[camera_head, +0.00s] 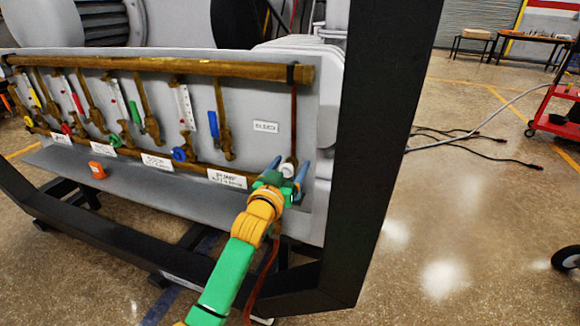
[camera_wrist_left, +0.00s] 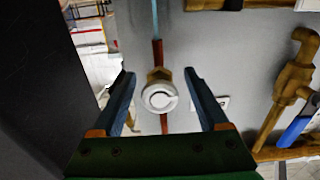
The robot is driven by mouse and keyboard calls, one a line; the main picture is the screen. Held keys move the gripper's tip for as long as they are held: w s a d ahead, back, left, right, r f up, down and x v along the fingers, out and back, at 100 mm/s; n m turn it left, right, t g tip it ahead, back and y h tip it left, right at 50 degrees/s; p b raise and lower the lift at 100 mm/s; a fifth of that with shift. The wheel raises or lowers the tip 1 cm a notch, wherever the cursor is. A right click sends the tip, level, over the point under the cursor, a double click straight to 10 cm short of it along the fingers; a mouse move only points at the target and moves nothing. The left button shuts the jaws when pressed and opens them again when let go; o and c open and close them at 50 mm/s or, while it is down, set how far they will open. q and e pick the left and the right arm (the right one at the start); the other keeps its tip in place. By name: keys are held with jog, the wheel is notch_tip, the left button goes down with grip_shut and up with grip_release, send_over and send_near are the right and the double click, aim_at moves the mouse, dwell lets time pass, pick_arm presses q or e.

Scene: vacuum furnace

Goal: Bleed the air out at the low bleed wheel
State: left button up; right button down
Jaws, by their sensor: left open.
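The low bleed wheel (camera_head: 287,168) is a small white round knob on a brass fitting, at the lower right end of the pipe panel. It also shows in the left wrist view (camera_wrist_left: 160,97), face on, with a thin red-brown pipe above and below it. My left gripper (camera_head: 284,176) is open, with its blue fingers at the wheel. In the left wrist view the fingers (camera_wrist_left: 158,76) stand on either side of the wheel, with visible gaps to both. I cannot tell whether the fingertips reach its depth. My right gripper is not in view.
The grey panel (camera_head: 245,150) carries brass pipes, gauges and several coloured valve handles, with a white label (camera_head: 265,126) above the wheel. An orange object (camera_head: 97,170) sits on the ledge at left. A thick black frame post (camera_head: 385,150) stands close on the right.

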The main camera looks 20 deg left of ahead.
pick_arm(q)
jog(key=shift+w, duration=0.5)
grip_shut()
jog(key=m+p, duration=0.5)
jog(key=m, duration=1.4)
jog(key=shift+m+p, duration=0.4)
dwell(0.3)
